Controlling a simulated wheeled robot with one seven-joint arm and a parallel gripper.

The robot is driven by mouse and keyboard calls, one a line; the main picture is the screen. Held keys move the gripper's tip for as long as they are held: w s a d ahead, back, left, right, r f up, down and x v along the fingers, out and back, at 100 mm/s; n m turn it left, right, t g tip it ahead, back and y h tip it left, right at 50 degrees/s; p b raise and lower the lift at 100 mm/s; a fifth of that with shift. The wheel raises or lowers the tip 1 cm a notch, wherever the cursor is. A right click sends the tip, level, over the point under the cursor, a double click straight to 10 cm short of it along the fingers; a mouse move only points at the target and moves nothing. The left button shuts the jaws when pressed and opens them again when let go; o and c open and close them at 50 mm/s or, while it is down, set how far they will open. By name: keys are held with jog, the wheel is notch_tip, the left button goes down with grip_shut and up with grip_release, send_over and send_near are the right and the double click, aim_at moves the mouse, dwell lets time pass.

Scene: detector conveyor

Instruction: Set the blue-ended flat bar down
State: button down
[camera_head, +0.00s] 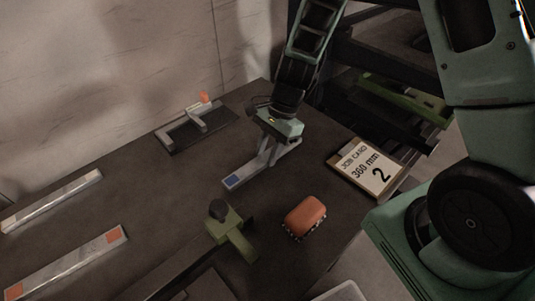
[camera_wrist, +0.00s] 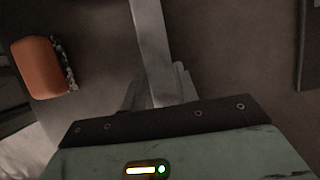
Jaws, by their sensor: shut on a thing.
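The blue-ended flat bar (camera_head: 246,173) is pale grey metal with a blue patch at its near left end. My gripper (camera_head: 268,152) is shut on it toward its far right part, and the blue end sticks out toward the lower left. In the wrist view the bar (camera_wrist: 151,42) runs up and away from between the fingers (camera_wrist: 158,88) of my gripper. The bar lies roughly level, at or just above the dark table (camera_head: 180,195); I cannot tell whether it touches.
An orange brush (camera_head: 304,217) lies right of a green tool (camera_head: 229,232). A job card reading "360 mm 2" (camera_head: 367,168) is at the right edge. A dark-based fixture (camera_head: 195,128) stands behind. Clear table lies left of the bar.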

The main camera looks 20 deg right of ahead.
jog(key=shift+f, duration=0.65)
jog(key=shift+f, duration=0.2)
jog(key=c, duration=1.1)
grip_release()
